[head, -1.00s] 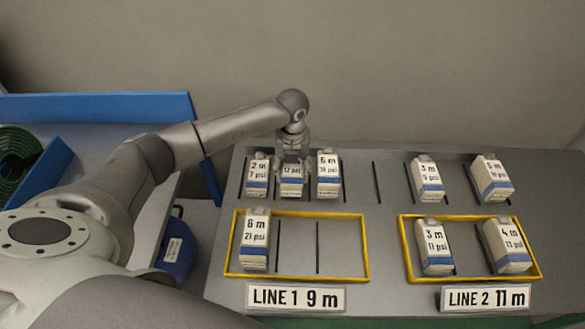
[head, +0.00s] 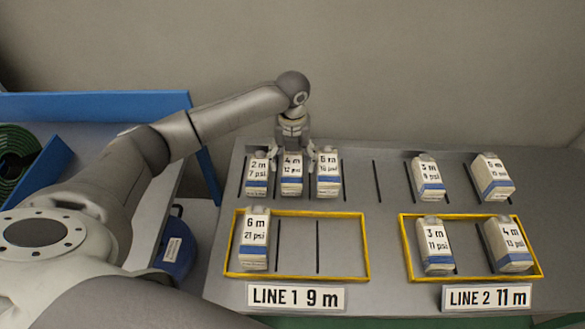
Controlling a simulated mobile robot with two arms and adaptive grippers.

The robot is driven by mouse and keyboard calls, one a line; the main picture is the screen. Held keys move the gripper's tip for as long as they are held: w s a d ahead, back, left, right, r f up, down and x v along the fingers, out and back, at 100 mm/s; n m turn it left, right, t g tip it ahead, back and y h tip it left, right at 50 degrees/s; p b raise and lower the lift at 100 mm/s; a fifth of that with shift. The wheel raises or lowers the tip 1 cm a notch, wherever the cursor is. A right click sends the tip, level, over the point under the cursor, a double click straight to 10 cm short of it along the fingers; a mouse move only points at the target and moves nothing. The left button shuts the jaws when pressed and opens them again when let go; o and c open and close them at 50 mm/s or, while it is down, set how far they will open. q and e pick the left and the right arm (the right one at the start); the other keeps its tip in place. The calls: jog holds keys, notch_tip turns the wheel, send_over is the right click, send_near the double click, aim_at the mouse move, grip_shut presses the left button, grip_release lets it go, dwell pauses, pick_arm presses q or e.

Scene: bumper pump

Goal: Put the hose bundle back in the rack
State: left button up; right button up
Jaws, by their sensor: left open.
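The hose bundles are white blocks with blue bands and printed labels. In the back row of slots, the rack (head: 360,192), stand the 2 m 7 psi bundle (head: 257,176), the 4 m 12 psi bundle (head: 291,178) and a third bundle (head: 328,176) beside it. My left gripper (head: 293,150) is open at the back top edge of the 4 m bundle, with a finger at each side. I cannot tell whether it touches. The 6 m 21 psi bundle (head: 255,243) stands in the left slot of the yellow LINE 1 frame (head: 367,250). My right gripper is out of view.
The LINE 2 frame (head: 407,264) holds a 3 m 11 psi bundle (head: 434,246) and a 4 m 13 psi bundle (head: 508,246). Two more bundles stand at the back right. Green coiled hose (head: 14,158) and blue panels (head: 95,106) are at the left.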

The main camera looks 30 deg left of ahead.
aim_at(293, 166)
pick_arm(q)
notch_tip(293, 166, up, 8)
jog(key=shift+b, duration=0.45)
